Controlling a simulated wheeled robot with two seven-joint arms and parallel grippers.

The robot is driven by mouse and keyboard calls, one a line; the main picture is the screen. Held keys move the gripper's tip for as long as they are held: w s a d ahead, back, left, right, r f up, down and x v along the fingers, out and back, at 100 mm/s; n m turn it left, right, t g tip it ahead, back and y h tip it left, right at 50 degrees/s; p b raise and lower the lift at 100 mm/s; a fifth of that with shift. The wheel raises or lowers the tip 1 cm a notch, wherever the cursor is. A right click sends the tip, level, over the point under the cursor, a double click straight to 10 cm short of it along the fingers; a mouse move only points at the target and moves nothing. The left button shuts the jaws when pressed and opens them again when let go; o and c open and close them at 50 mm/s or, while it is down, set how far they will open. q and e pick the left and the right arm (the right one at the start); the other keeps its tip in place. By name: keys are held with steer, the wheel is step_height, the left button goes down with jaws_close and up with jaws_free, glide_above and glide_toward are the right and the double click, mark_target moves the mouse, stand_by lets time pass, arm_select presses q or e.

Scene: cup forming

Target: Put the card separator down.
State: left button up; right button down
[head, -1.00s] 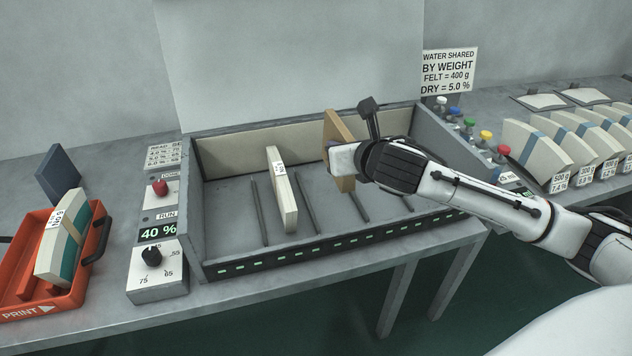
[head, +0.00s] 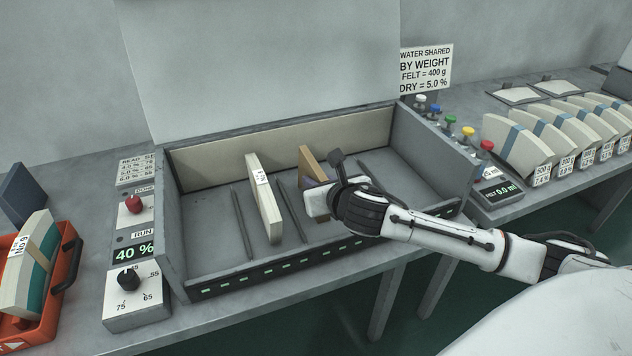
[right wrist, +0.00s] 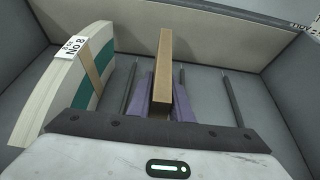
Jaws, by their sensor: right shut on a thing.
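The card separator, a thin tan-brown board (head: 312,168), stands upright inside the grey open-topped tray (head: 172,230). My right gripper (head: 322,190) is shut on it. In the right wrist view the separator (right wrist: 163,75) stands on edge between the two purple fingers of my right gripper (right wrist: 160,95). It looks low, near the tray floor between dark rails, but I cannot tell whether its lower edge touches. A pale stack with a No 8 label (head: 264,195) stands upright to its left, apart from it. My left gripper is not in view.
A control panel with a red button (head: 133,204) and a 40 % display adjoins the tray's left wall. A red carrier (head: 72,265) holds another stack at far left. Coloured knobs (head: 468,131) and several labelled stacks (head: 515,145) are at right.

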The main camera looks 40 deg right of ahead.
steer(key=c, duration=1.6)
jaws_free()
steer(key=shift+r, duration=0.1)
steer(key=v, duration=1.2)
steer(key=shift+p, duration=0.3)
